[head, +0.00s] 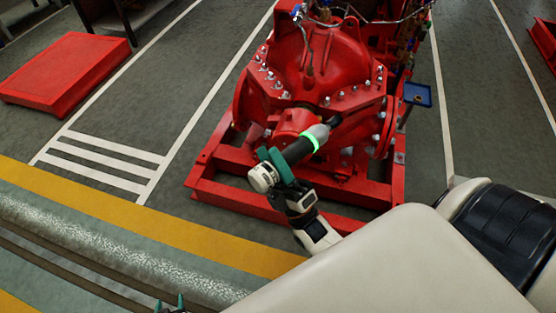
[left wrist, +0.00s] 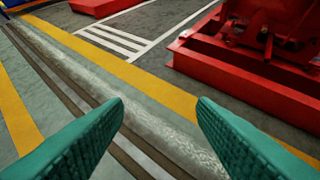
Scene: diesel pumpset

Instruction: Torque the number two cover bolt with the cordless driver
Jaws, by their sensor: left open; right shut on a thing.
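The cordless driver (head: 299,150) has a dark body, a glowing green ring and a grey nose. My right gripper (head: 275,165) is shut on it with teal fingers, in front of the red pump (head: 318,73). The driver's nose points up and right toward the pump. I cannot tell whether its tip touches anything. Several silver bolts (head: 270,75) line the pump's cover flanges; no number is readable, so I cannot tell which is number two. My left gripper (head: 170,304) is open and empty at the bottom edge; its spread teal fingers fill the left wrist view (left wrist: 160,108).
The pump stands on a red base frame (head: 215,178). A small blue tray (head: 418,94) is at its right. A red plinth (head: 62,80) lies on the floor at the left. Grey floor (head: 190,95) with white lines is clear between them. A yellow stripe (head: 120,211) crosses in front.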

